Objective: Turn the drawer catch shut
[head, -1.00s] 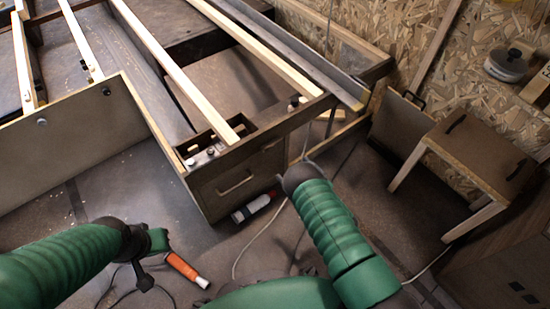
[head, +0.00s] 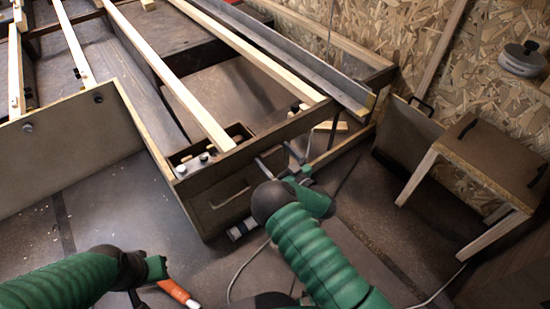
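The drawer front (head: 216,210), with its pale bar handle (head: 230,198), sits at the near end of the wooden bench frame and looks closed. I cannot pick out the catch; the upper right of the drawer front is partly covered by my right gripper. My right gripper (head: 274,154) is at that upper right corner, its two thin grey fingers spread apart, with nothing seen between them. Whether a finger touches the drawer front or the catch is unclear. My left gripper (head: 160,268) hangs low at the lower left, away from the drawer; its fingers are not clear.
A wooden stool (head: 492,165) stands right. A grey panel (head: 68,145) stands left.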

